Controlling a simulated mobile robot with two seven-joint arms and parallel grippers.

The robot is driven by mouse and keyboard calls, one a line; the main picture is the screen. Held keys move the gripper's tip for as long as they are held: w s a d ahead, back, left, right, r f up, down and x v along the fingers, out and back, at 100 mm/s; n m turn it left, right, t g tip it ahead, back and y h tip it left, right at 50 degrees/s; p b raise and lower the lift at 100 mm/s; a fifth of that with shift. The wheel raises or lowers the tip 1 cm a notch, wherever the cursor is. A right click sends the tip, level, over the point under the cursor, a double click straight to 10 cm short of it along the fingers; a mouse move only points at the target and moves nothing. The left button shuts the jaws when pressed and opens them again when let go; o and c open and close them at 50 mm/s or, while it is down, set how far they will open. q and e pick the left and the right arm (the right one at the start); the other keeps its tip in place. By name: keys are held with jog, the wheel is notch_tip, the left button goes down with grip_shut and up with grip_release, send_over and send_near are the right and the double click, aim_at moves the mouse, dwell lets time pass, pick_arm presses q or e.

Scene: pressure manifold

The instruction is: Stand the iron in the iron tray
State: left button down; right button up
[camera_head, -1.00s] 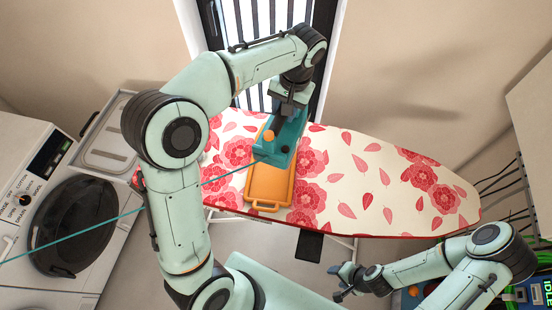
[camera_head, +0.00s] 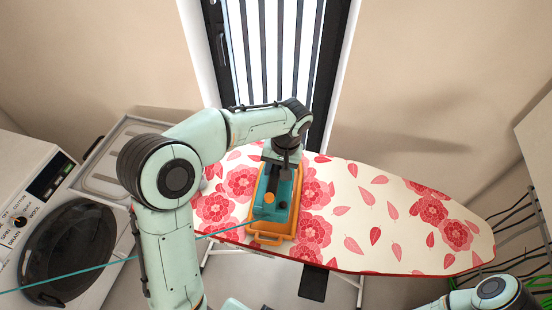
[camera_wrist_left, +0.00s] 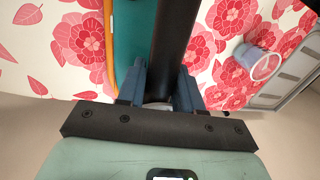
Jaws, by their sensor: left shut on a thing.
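The iron (camera_head: 272,207) is teal with an orange knob and a dark handle. It lies lengthwise over the orange iron tray (camera_head: 272,231), with the tray's rim showing along its left side and front. I cannot tell whether it touches the tray floor. My left gripper (camera_head: 286,166) is shut on the iron's handle at the far end. The left wrist view shows the fingers (camera_wrist_left: 160,88) on both sides of the black handle, with the teal body (camera_wrist_left: 127,45) and the orange tray edge (camera_wrist_left: 110,35) beside it. My right gripper is out of view.
The floral ironing board (camera_head: 400,215) is clear to the right of the tray. A teal cord (camera_head: 110,264) runs off to the left, past the washing machine (camera_head: 75,235). A small clear cup (camera_wrist_left: 262,66) shows in the left wrist view.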

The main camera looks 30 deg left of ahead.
pick_arm(q)
jog(key=shift+f, duration=3.1)
jog(key=shift+f+b, duration=0.15)
jog(key=shift+b, duration=0.15)
jog(key=c, duration=0.7)
grip_release()
jog(key=shift+c, duration=0.2)
